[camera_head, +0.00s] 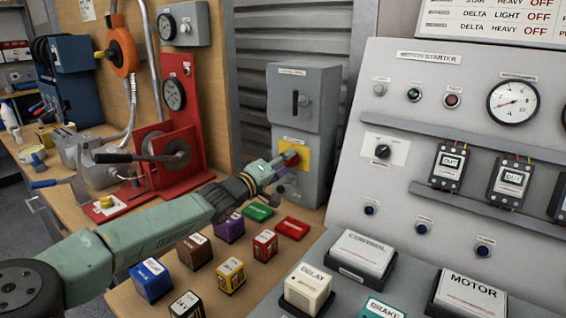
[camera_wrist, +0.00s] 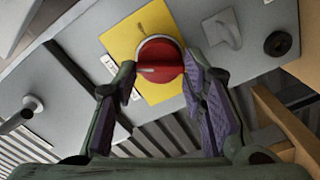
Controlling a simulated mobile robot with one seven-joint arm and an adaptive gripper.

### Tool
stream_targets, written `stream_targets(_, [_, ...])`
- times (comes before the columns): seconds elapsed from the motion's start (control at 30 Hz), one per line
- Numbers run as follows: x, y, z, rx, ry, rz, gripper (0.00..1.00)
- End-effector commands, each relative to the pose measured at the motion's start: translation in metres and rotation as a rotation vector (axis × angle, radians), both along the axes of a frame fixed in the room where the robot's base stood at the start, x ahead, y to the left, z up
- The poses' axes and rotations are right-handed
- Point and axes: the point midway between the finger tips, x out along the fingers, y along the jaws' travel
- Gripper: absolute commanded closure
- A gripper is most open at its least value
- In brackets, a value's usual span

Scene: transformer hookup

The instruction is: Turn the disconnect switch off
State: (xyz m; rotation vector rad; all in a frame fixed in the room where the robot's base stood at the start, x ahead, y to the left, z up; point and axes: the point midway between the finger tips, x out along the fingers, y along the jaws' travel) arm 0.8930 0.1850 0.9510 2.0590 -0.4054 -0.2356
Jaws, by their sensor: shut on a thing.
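The disconnect switch is a red rotary knob on a yellow plate (camera_head: 301,151), low on the front of a grey metal box (camera_head: 302,105). In the wrist view the red knob (camera_wrist: 159,60) sits between my fingers, with a pale line running across its face, on the yellow plate (camera_wrist: 124,33). My gripper (camera_head: 287,163) reaches the knob from the left. Its purple-padded fingers (camera_wrist: 160,80) are closed around the knob's sides in the wrist view. The gripper hides part of the knob and plate in the head view.
A sloped motor starter panel (camera_head: 440,75) stands to the right. Several small coloured blocks, such as the blue one (camera_head: 151,280), lie on the bench below my arm. A red stand with a gauge (camera_head: 175,95) rises behind it. A black handle (camera_head: 296,103) is above the knob.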

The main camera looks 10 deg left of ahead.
Motion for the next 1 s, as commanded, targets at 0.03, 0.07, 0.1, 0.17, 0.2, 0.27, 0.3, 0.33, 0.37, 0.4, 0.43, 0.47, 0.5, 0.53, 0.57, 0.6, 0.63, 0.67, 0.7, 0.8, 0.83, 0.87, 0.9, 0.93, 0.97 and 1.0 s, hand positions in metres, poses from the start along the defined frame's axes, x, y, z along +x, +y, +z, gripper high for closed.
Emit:
stream_targets(0.03, [0.0001,0.0000,0.0015,-0.042,0.016,0.000,0.90])
stream_targets(0.07, [0.0001,0.0001,0.0014,-0.068,0.027,0.000,0.90])
stream_targets(0.1, [0.0001,0.0001,0.0014,-0.102,0.041,0.000,0.90])
stream_targets(0.17, [0.0002,0.0001,0.0011,-0.152,0.061,0.000,0.90])
stream_targets(0.2, [0.0002,0.0002,0.0010,-0.184,0.075,0.000,0.90])
stream_targets(0.27, [0.0002,0.0002,0.0007,-0.229,0.094,0.000,0.90])
stream_targets(0.3, [0.0002,0.0003,0.0006,-0.259,0.106,0.000,0.90])
stream_targets(0.33, [0.0002,0.0003,0.0004,-0.279,0.115,0.000,0.90])
stream_targets(0.37, [0.0003,0.0004,0.0004,-0.299,0.122,0.000,0.90])
stream_targets(0.4, [0.0003,0.0004,0.0002,-0.325,0.133,0.000,0.90])
stream_targets(0.43, [0.0003,0.0004,0.0002,-0.342,0.140,0.000,0.90])
stream_targets(0.47, [0.0003,0.0004,0.0002,-0.358,0.147,0.000,0.90])
stream_targets(0.5, [0.0003,0.0005,0.0001,-0.379,0.155,0.000,0.90])
stream_targets(0.53, [0.0003,0.0004,0.0000,-0.393,0.161,0.000,0.90])
stream_targets(0.57, [0.0003,0.0004,-0.0001,-0.406,0.166,0.000,0.90])
stream_targets(0.6, [0.0003,0.0005,-0.0001,-0.422,0.173,0.000,0.90])
stream_targets(0.63, [0.0003,0.0004,-0.0003,-0.432,0.177,0.000,0.90])
stream_targets(0.67, [0.0003,0.0004,-0.0003,-0.443,0.182,0.000,0.90])
stream_targets(0.7, [0.0003,0.0004,-0.0005,-0.454,0.186,0.000,0.90])
stream_targets(0.8, [0.0003,0.0005,-0.0007,-0.476,0.195,0.000,0.90])
stream_targets(0.83, [0.0003,0.0004,-0.0008,-0.480,0.197,0.000,0.90])
stream_targets(0.87, [0.0003,0.0004,-0.0009,-0.484,0.198,0.000,0.90])
stream_targets(0.9, [0.0003,0.0004,-0.0009,-0.488,0.200,0.000,0.90])
stream_targets(0.93, [0.0003,0.0004,-0.0010,-0.490,0.201,0.000,0.90])
stream_targets(0.97, [0.0003,0.0004,-0.0011,-0.492,0.202,0.000,0.90])
stream_targets(1.0, [0.0003,0.0004,-0.0011,-0.494,0.203,0.000,0.90])
